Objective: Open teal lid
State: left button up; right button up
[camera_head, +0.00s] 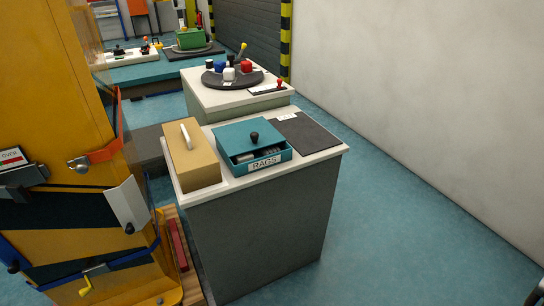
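A teal box (226,165) with a white RAGS label (264,163) on its front sits on the white top of a grey cabinet. Its teal lid (237,137) carries a black knob (254,137). Along the front of the box a dark gap shows, with something grey inside; I cannot tell how the lid is seated. No gripper of mine can be made out, and nothing touches the box or lid.
A tan box (196,160) with a white handle stands left of the teal box. A dark mat (307,135) lies to its right. A yellow machine (60,230) stands at the left. A round dark tray (215,79) with several items is behind. Open floor lies to the right.

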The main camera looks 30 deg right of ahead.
aim_at(236, 138)
jog(key=u, duration=0.25)
jog(key=k, duration=0.3)
jog(key=z, duration=1.2)
jog(key=i, duration=1.25)
jog(key=u, duration=0.9)
